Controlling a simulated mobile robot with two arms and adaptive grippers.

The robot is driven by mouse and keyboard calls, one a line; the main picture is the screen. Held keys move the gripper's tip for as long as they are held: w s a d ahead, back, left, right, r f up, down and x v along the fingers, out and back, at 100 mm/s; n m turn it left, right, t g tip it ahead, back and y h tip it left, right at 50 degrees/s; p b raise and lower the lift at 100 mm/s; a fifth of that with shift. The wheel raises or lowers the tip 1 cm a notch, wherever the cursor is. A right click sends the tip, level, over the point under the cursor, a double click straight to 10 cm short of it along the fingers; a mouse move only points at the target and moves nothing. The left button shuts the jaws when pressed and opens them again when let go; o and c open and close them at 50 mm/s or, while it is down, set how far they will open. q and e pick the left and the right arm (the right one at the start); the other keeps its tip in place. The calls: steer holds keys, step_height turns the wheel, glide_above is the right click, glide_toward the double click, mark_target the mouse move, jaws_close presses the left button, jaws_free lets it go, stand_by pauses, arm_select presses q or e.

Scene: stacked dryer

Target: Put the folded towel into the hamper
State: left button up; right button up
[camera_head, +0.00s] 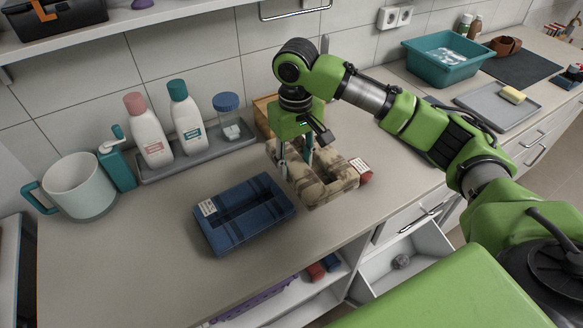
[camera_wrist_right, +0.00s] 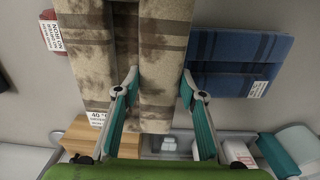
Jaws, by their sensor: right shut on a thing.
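A beige-brown folded towel (camera_head: 318,180) with darker bands and a white tag lies on the counter. It also shows in the right wrist view (camera_wrist_right: 165,50). My right gripper (camera_head: 297,158) points down at it from above. In the wrist view the fingers (camera_wrist_right: 160,82) are on either side of one thick fold, shut on it. A blue folded cloth (camera_head: 243,215) with dark stripes and a white tag lies just left of it; it also shows in the wrist view (camera_wrist_right: 238,62). My left gripper is not in view. I cannot make out a hamper.
Two white bottles (camera_head: 148,130) and a blue-lidded jar (camera_head: 228,118) stand on a grey tray behind. A mug (camera_head: 82,187) is at the left. A red item (camera_head: 366,178) touches the beige towel's right side. A teal basin (camera_head: 447,58) stands far right. An open drawer (camera_head: 405,262) is below the counter.

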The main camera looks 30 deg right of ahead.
steer(key=w+f, duration=0.1)
steer(key=f, duration=0.1)
steer(key=w+d+f, duration=0.1)
steer(key=w+f, duration=0.1)
steer(key=shift+w+f+p, duration=0.15)
steer(key=shift+p, duration=0.2)
steer(key=shift+w+f, duration=0.25)
step_height(320, 180, down, 2)
steer(key=shift+f+p, duration=0.15)
steer(key=shift+p, duration=0.6)
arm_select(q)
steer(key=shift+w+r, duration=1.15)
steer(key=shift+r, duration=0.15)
arm_select(e)
steer(key=shift+f, duration=0.45)
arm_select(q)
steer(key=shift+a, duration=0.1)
arm_select(e)
steer(key=shift+f, duration=0.1)
steer(key=o, duration=1)
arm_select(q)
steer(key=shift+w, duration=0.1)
